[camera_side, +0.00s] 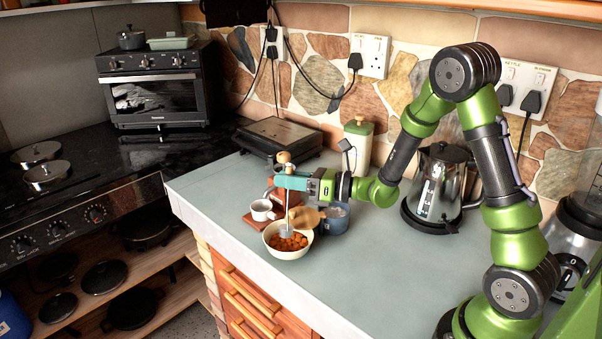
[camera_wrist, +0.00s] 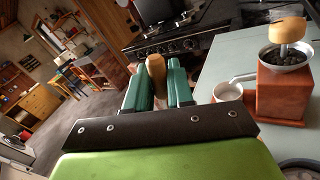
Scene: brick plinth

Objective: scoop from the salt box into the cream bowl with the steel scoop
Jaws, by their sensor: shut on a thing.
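My gripper (camera_side: 287,182) is shut on the steel scoop (camera_side: 286,231), whose wooden handle stands upright between the teal fingers. The handle top also shows between the fingers in the wrist view (camera_wrist: 156,70). The scoop's steel end hangs over the cream bowl (camera_side: 271,250), at or just above the orange chunks in it; I cannot tell if it touches them. Behind the bowl to the right is a blue pot (camera_side: 338,224) with pale contents, which seems to be the salt box. A round wooden lid (camera_side: 306,217) is beside it. The scoop's contents cannot be made out.
A white cup (camera_side: 262,211) stands left of the bowl, beside a red-brown grinder (camera_wrist: 282,97), partly behind my gripper in the side view. A glass kettle (camera_side: 436,190) and a cream canister (camera_side: 357,147) stand behind. The counter's front right is clear; its edge is near the bowl.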

